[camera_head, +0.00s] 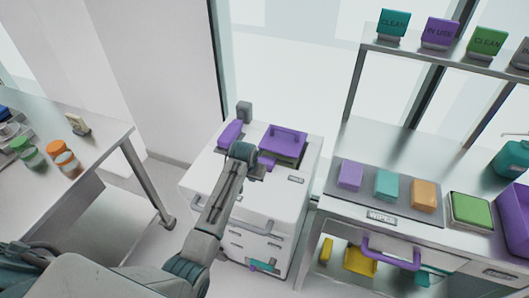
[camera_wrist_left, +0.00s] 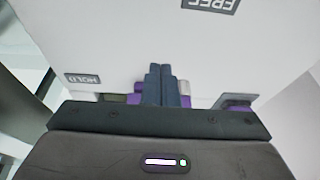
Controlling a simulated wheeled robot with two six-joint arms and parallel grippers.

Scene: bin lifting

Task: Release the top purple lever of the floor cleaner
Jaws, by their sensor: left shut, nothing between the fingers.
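The white floor cleaner (camera_head: 258,212) stands on the floor at the middle of the head view. A small purple part (camera_head: 267,162), which looks like the top lever, is on its top just right of my left gripper (camera_head: 243,151). The gripper is over the cleaner's top. In the left wrist view my left gripper's dark fingers (camera_wrist_left: 165,85) are shut together, with nothing between them. Purple (camera_wrist_left: 138,98) shows close beside and behind them, partly hidden; I cannot tell whether they touch it. The white face carries a FREE label (camera_wrist_left: 212,4) and a HOLD label (camera_wrist_left: 82,79).
A shelf bench with a tray of sponges (camera_head: 345,199) stands close on the right. A table with jars (camera_head: 62,158) is at left, with floor between.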

